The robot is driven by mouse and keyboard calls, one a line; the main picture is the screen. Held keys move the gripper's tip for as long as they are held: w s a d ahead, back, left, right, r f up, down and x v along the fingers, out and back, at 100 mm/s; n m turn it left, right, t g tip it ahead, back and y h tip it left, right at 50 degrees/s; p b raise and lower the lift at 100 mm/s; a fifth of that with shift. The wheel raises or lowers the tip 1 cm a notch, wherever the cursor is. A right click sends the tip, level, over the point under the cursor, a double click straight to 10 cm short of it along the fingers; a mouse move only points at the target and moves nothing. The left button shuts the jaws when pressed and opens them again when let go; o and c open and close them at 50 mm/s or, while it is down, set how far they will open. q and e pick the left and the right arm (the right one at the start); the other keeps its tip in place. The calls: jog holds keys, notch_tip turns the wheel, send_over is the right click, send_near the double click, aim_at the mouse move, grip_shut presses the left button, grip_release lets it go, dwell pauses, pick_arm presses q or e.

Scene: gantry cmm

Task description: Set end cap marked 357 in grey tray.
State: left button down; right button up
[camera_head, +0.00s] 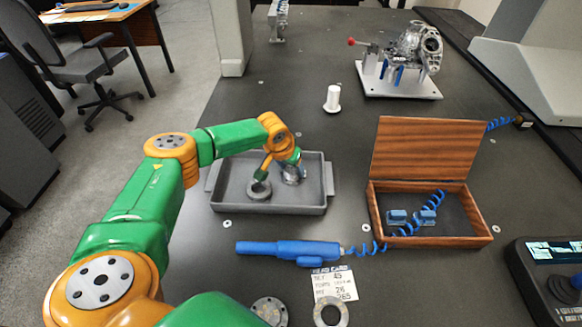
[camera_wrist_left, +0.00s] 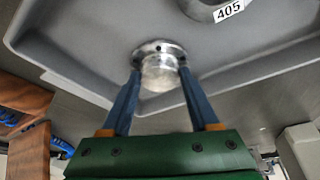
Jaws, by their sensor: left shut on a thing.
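The grey tray (camera_head: 272,207) lies on the dark table, and its inside fills much of the left wrist view (camera_wrist_left: 75,55). My left gripper (camera_head: 292,168) is over the tray's right half. In the left wrist view its two blue fingers are shut on a shiny flanged metal end cap (camera_wrist_left: 160,68), low in the tray; I cannot tell whether it touches the floor. No number on this cap is readable. A grey round part marked 405 (camera_wrist_left: 228,10) lies beside it, and a ring-like part (camera_head: 258,190) shows in the tray's left half. My right gripper is not in view.
A blue tool (camera_head: 288,249) with a coiled cord lies in front of the tray. A printed card (camera_head: 336,284), a flanged disc (camera_head: 270,310) and a ring (camera_head: 331,311) are nearer. An open wooden box (camera_head: 428,242) stands right; a white spool (camera_head: 332,98) stands behind.

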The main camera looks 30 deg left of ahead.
pick_arm(q)
jog(key=shift+f, duration=0.1)
jog(key=shift+c, duration=0.7)
grip_release()
jog(key=shift+r, duration=0.25)
jog(key=p+v, duration=0.1)
jog(key=v, duration=1)
jog(key=shift+s+r+p, duration=0.25)
jog(key=shift+r+p, duration=0.05)
jog(key=shift+r, duration=0.05)
